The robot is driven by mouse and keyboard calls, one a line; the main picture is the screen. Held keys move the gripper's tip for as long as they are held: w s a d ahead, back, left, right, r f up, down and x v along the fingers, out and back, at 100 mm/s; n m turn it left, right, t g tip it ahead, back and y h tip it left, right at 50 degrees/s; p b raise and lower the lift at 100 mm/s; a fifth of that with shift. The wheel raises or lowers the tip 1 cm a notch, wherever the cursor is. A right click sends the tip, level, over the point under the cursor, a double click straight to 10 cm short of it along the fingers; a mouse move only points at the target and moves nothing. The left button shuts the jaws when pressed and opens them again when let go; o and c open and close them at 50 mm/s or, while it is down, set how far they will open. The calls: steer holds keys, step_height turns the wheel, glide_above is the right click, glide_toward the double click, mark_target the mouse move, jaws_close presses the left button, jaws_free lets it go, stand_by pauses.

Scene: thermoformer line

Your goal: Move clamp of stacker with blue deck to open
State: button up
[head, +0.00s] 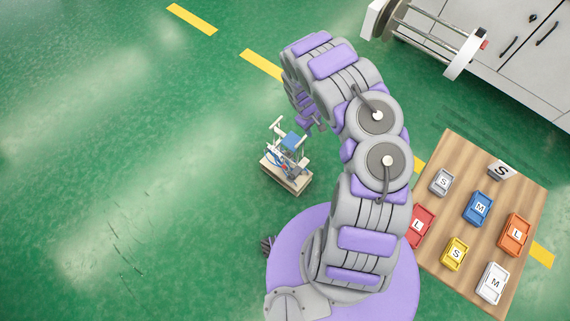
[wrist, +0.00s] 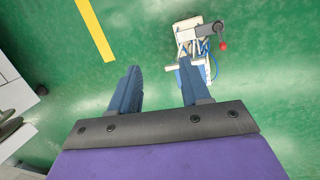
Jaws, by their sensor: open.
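A small stacker (head: 289,172) with a blue deck (head: 291,140) stands on the green floor, on a pale wooden base, left of my arm in the head view. In the wrist view the stacker (wrist: 183,35) is at the top, right of centre, with a dark grey lever (wrist: 207,29) ending in a red knob (wrist: 222,45). The lever looks like the clamp, but its position is unclear. My gripper (wrist: 160,66) is open and empty; its right finger overlaps the stacker's near edge in the picture. I cannot tell whether they touch. In the head view my arm partly hides the gripper.
A wooden board (head: 440,268) with several coloured lettered boxes lies right of my base. A grey cabinet (head: 490,50) with a roller on top stands at upper right. The green floor (head: 120,150) on the left is free. A yellow stripe (wrist: 95,28) crosses the wrist view.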

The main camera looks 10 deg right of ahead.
mark_target(284, 165)
steer(key=s+a+f+n+y+p, duration=0.1)
steer(key=s+a+f+n+y, duration=0.15)
steer(key=a+f, duration=0.9)
steer(key=shift+m+t, duration=0.3)
steer(key=shift+m, duration=0.15)
steer(key=f+b, duration=0.2)
steer(key=f, duration=0.3)
steer(key=f+b, duration=0.3)
steer(key=f, duration=0.3)
steer(key=w+f+b, duration=0.1)
steer(key=f+b, duration=0.1)
steer(key=f, duration=0.3)
steer(key=shift+a+f, duration=0.25)
steer(key=shift+a, duration=0.15)
jaws_close()
